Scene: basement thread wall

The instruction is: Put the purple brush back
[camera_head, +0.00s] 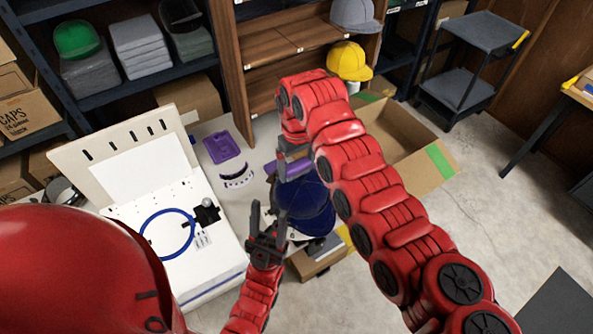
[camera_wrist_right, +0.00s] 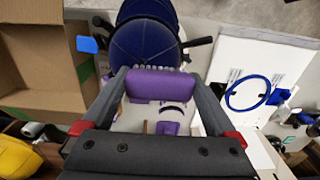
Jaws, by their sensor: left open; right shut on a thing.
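The purple brush (camera_wrist_right: 160,83) is held between the two fingers of my right gripper (camera_wrist_right: 160,88) in the right wrist view, with pale bristles along its far edge. In the head view, my right gripper (camera_head: 292,160) is shut on the brush and partly hides it, just above the navy cap (camera_head: 306,208). A purple tray (camera_head: 221,147) lies on the table to the left, apart from the brush. My left gripper (camera_head: 266,236) is open and empty at the lower left of the navy cap. The navy cap also shows in the right wrist view (camera_wrist_right: 145,45).
A white machine (camera_head: 185,225) with a blue hoop stands left on the table. An open cardboard box (camera_head: 405,140) is at the right. A wooden shelf with a yellow cap (camera_head: 348,60) stands behind.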

